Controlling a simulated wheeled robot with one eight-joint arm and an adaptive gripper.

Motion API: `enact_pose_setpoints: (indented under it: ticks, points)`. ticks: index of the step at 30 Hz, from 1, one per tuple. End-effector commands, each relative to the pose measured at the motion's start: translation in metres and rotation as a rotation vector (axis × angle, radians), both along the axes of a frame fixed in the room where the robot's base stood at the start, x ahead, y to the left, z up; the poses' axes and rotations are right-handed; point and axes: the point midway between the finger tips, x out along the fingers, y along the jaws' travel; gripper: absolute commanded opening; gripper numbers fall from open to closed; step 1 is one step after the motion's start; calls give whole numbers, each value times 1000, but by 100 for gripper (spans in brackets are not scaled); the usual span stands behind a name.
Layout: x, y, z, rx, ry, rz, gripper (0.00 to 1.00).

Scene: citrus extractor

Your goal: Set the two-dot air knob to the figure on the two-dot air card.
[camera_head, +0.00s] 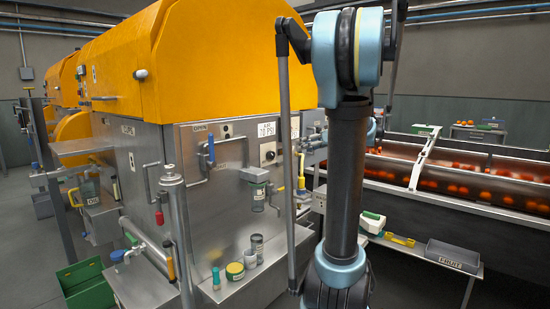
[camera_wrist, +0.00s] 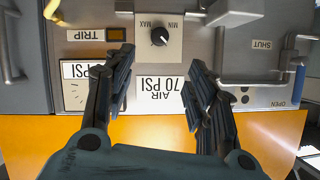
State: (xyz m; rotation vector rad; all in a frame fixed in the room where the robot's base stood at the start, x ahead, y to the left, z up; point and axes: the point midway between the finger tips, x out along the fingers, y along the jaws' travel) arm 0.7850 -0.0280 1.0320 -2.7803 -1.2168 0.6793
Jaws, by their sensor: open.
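The air card (camera_wrist: 167,86) reads "AIR 70 PSI" upside down in the wrist view; in the head view the card (camera_head: 267,129) sits above the round black knob (camera_head: 270,154). In the wrist view the knob (camera_wrist: 159,36) is on a pale plate marked MAX and MIN, with a small pale pointer mark toward its lower right. My gripper (camera_wrist: 160,62) is open and empty, its fingers on either side of the card, with the knob just beyond and between the tips. I cannot make out two dots on the card or knob. The head view hides my gripper behind my arm.
A second PSI card (camera_wrist: 92,71) with a gauge is partly covered by the left finger. A TRIP label (camera_wrist: 86,35) is nearby. A blue-handled lever (camera_wrist: 298,80) with SHUT and OPEN labels is at right. Jars (camera_head: 235,271) stand on the ledge below the panel.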

Motion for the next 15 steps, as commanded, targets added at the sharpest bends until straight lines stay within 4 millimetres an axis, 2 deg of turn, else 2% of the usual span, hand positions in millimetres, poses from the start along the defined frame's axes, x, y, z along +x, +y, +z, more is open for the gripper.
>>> enact_pose_setpoints:
  ticks: [5,15]
  points:
    - [7,6,-3,0,-6,2,51]
    - [35,41,-21,0,-5,4,51]
